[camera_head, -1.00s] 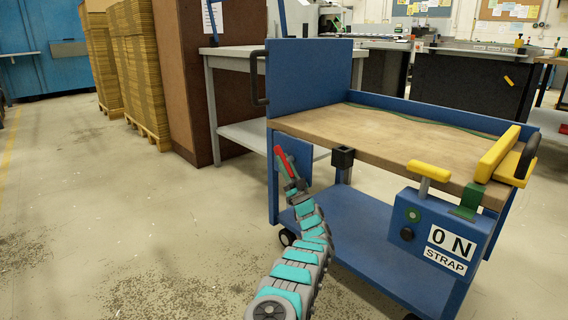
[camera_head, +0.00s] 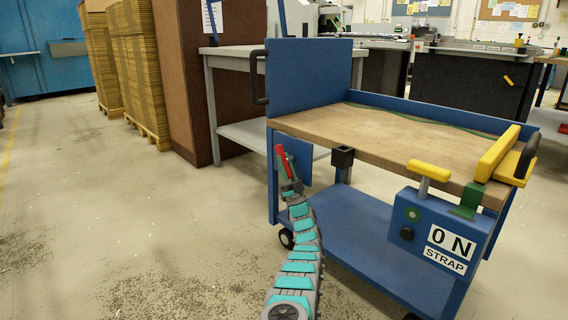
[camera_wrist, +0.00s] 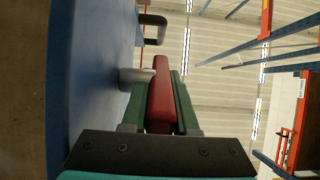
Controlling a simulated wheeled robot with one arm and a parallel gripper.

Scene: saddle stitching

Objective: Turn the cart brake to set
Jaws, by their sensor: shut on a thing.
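The blue cart (camera_head: 322,66) stands right of centre in the head view. Its brake lever is a red bar (camera_head: 281,155) on the blue side panel at the cart's near left corner, pointing up with a slight tilt. My gripper (camera_head: 287,172) is at the lever's lower part. In the wrist view the red lever (camera_wrist: 161,95) lies between the two green fingers of my gripper (camera_wrist: 159,108), which are shut on it. A pale round pivot (camera_wrist: 133,77) joins the lever to the blue panel (camera_wrist: 92,70). Any brake marking is hidden or too small to tell.
A black push handle (camera_head: 258,78) sticks out at the left. A grey table (camera_head: 227,110) stands behind. The floor at left is clear.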

